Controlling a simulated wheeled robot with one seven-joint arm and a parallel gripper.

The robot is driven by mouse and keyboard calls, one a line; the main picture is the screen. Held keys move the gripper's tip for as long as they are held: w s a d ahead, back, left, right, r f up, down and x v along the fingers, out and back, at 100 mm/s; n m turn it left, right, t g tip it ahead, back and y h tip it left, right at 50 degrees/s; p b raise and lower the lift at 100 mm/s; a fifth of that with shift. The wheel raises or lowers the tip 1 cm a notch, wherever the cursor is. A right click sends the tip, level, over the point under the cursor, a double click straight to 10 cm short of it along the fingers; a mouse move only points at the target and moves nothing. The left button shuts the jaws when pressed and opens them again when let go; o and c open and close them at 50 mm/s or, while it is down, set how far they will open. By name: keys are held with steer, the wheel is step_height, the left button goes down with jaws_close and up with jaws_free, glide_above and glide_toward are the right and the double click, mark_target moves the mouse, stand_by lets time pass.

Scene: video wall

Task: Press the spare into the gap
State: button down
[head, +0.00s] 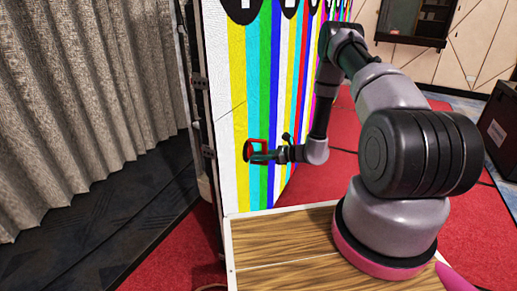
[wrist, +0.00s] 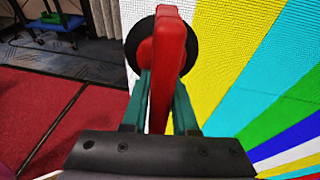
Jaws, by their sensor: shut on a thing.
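The tall video wall (head: 238,185) shows vertical colour bars and stands left of my arm. My gripper (head: 264,154) is low near its face; its teal fingers (wrist: 160,105) show in the wrist view. They are shut on a red part (wrist: 166,60), which stands upright between them. A round black disc (wrist: 138,38) sits behind the red part, close to the wall. I cannot tell whether it touches the wall. In the head view, red edges (head: 257,139) show beside the gripper. I cannot make out the spare's panel or the gap.
A wooden top (head: 285,235) lies below, beside my arm's base. A grey curtain (head: 80,110) hangs at the left, with dark floor in front. Red carpet (head: 335,170) lies beyond the wall. A dark case (head: 497,130) stands at the right. A blue item (wrist: 55,40) shows in the wrist view.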

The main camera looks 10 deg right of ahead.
steer(key=s+d+f+n+g+h, duration=0.2)
steer(key=s+f+n+g+h, duration=0.2)
steer(key=s+n+g+h, duration=0.4)
steer(key=w+d+r+n+t+h, duration=0.2)
steer(key=w+d+r+n+h, duration=0.4)
steer(key=d+r+n, duration=0.1)
steer(key=shift+d+r+n+h, duration=0.3)
steer(key=shift+d+n, duration=0.3)
steer(key=shift+d, duration=0.05)
